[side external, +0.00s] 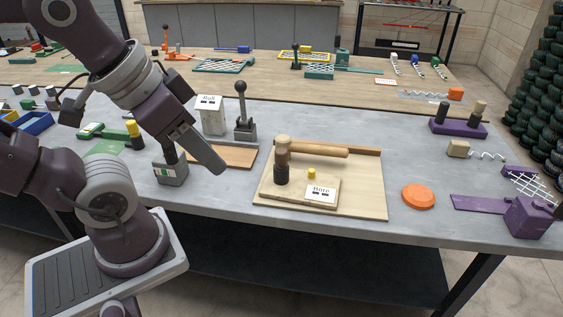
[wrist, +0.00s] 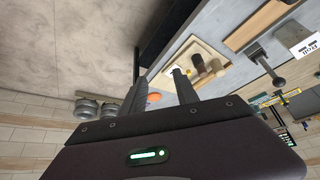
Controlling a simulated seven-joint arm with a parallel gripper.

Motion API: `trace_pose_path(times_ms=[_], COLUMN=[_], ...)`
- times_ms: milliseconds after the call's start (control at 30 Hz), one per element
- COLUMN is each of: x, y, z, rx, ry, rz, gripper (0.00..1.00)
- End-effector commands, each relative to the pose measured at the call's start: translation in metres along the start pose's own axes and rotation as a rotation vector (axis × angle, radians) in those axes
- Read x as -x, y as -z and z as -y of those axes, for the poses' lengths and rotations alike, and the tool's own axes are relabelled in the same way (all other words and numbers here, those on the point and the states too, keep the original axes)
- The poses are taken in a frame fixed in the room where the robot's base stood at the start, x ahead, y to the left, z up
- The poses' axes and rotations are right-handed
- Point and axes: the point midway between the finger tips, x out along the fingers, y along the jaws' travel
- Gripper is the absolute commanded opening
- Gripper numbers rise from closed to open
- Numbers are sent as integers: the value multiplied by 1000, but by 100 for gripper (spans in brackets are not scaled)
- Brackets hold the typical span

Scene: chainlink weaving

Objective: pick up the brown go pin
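A purple block (side external: 458,128) at the right of the bench holds two upright pins, one black (side external: 444,111) and one brown (side external: 478,110). The brown one looks like the brown go pin; no label on it can be read. My gripper (side external: 216,168) is in the air over the left-middle of the bench, well left of the purple block, pointing down and right. In the wrist view my gripper (wrist: 159,77) shows its two fingers apart with nothing between them. I cannot make out the purple block in the wrist view.
A wooden board (side external: 360,200) carries a mallet (side external: 320,150), a yellow peg (side external: 311,174) and a "Bore" card (side external: 320,193). A lever post (side external: 242,115) and a "Roll" block (side external: 212,115) stand behind my gripper. An orange disc (side external: 419,196) lies right of the board.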

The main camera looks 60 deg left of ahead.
Motion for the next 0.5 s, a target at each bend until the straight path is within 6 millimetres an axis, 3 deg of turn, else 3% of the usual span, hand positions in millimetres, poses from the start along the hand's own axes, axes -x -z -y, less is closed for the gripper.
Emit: trace_pose_path(times_ms=[33, 100, 367, 467, 500], x=[0, 0, 0, -13, -24], y=[0, 0, 0, 17, 32], z=[0, 0, 0, 16, 30], rx=[0, 0, 0, 17, 26], ry=[0, 0, 1, 54, 99], rz=[0, 0, -1, -14, -28], gripper=[44, 55, 55, 55, 55])
